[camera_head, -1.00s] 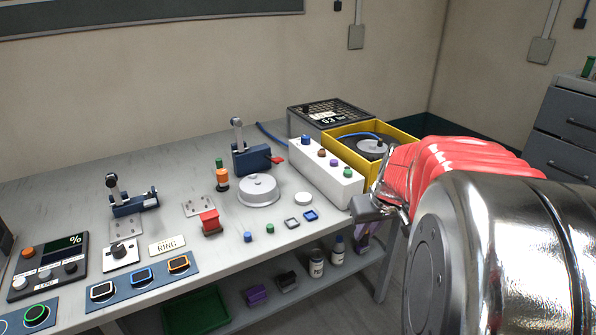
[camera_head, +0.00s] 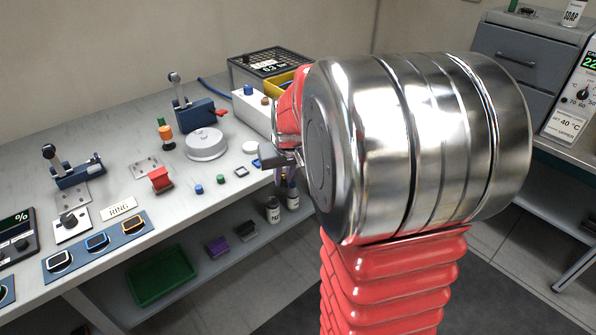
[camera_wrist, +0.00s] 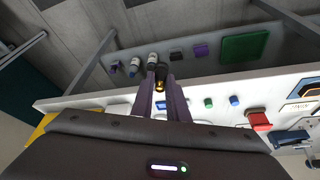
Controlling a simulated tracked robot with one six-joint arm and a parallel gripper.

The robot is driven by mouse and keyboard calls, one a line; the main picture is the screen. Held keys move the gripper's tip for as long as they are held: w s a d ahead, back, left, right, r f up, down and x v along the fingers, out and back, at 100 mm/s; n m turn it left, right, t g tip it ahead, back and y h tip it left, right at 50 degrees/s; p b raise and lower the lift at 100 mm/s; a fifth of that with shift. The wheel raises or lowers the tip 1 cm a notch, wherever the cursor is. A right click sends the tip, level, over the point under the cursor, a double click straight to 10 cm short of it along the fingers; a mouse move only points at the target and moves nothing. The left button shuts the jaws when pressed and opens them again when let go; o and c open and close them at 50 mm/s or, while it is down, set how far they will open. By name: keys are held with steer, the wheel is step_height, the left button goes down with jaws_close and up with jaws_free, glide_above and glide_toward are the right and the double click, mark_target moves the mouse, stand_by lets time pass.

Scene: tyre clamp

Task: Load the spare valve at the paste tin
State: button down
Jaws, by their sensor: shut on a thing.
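In the wrist view my gripper (camera_wrist: 161,82) is shut on a small brass-coloured piece with a dark end (camera_wrist: 159,86), likely the spare valve. It is held between the two fingertips. Behind it in the picture are the table edge and lower shelf. In the head view my shiny arm link hides most of the gripper, and the held piece cannot be made out. No label marks the paste tin. A small white round thing (camera_head: 250,147) and a larger grey round lidded thing (camera_head: 206,145) stand on the table, and I cannot tell whether either is the tin.
Two toggle clamps (camera_head: 196,113) (camera_head: 76,172), a red block (camera_head: 160,180) and small coloured pieces stand on the table. A white block with coloured knobs (camera_head: 252,112) stands at the back. Bottles (camera_head: 272,210) and a green tray (camera_head: 161,276) are on the lower shelf.

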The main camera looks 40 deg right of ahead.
steer(key=w+a+f+n, duration=0.1)
steer(key=w+a+f, duration=0.1)
steer(key=a, duration=0.5)
steer(key=w+a+f+n+y, duration=0.1)
steer(key=w+a+f, duration=0.2)
steer(key=a, duration=0.5)
steer(key=w+a+f+n, duration=0.2)
steer(key=w+a+f, duration=0.1)
steer(key=a, duration=0.4)
steer(key=shift+a+y, duration=0.25)
steer(key=shift+y, duration=0.05)
steer(key=shift+a, duration=0.1)
